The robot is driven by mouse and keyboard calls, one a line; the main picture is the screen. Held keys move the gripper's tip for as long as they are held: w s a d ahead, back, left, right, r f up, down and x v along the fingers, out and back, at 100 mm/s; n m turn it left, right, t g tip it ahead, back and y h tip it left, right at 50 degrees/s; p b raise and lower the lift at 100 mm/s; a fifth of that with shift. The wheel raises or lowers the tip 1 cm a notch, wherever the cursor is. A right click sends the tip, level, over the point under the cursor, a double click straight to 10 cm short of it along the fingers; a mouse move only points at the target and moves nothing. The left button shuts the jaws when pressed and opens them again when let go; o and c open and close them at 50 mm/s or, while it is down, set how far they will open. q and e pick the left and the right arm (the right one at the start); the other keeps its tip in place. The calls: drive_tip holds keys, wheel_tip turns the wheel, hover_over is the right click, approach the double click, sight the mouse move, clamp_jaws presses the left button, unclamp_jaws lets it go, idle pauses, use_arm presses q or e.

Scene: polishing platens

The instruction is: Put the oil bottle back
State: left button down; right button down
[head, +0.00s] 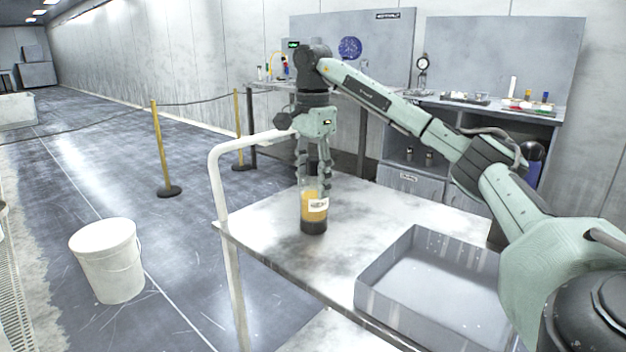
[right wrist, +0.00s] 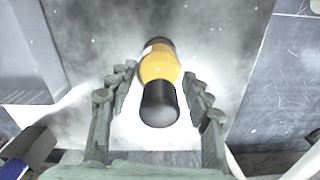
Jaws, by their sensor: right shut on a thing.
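The oil bottle (head: 314,206) is amber with a white label and a dark base, upright at the far left part of the cart top (head: 262,222). I cannot tell whether it rests on the metal or hangs just above it. My right gripper (head: 313,178) points down from above and is shut on the bottle, its fingers on both sides of the upper part. In the right wrist view the bottle (right wrist: 159,68) shows its black cap toward the camera, between the fingers (right wrist: 160,80). My left gripper is not in view.
An open grey metal tray (head: 430,285) takes up the right of the cart top. A white rail (head: 222,180) rises at its left edge. A white bucket (head: 107,262) and rope posts (head: 160,150) stand on the floor. Workbenches (head: 400,175) with small items line the back wall.

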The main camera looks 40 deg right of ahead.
drive_tip(key=shift+f, duration=0.1)
drive_tip(key=c, duration=0.7)
unclamp_jaws()
wheel_tip(320, 180, up, 12)
drive_tip(key=shift+r, duration=0.15)
drive_tip(key=shift+a, duration=0.1)
